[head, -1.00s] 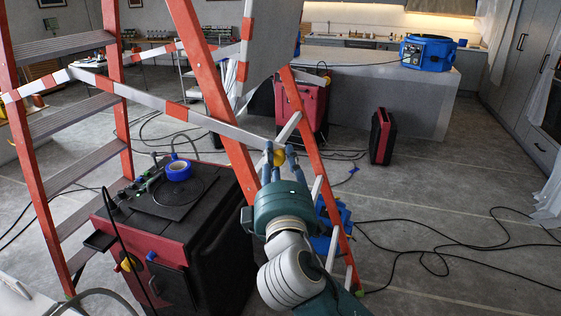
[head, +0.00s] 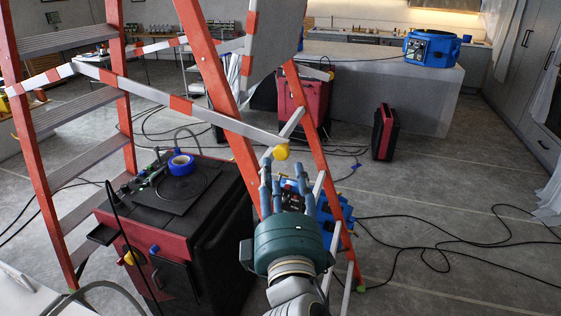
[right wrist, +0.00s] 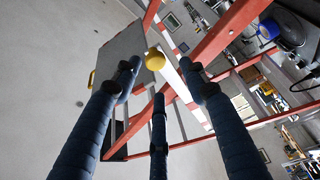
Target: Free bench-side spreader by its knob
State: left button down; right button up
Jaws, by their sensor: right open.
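The bench-side spreader (head: 225,122) is a white bar with red bands, sloping down to the right across the orange stepladder (head: 215,85). Its round yellow knob (head: 281,152) is at the right end, by the ladder's rear legs. In the right wrist view the knob (right wrist: 155,60) shows beyond the fingers, close to their tips. My right gripper (head: 284,175) is open and empty, its blue fingers pointing up just below the knob. I cannot tell whether any finger touches it. My left gripper is not in view.
A black and red cabinet (head: 190,215) with blue tape (head: 181,165) on top stands left of my right gripper. A blue machine (head: 333,210) sits behind the gripper. Black cables (head: 440,248) lie on the floor at right. A blue drum (head: 431,49) stands on the grey counter.

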jog(key=shift+s+d+f, duration=0.1)
jog(key=shift+s+f, duration=0.05)
jog(key=shift+s, duration=0.95)
jog(key=shift+s+f, duration=0.1)
jog(key=shift+s, duration=1)
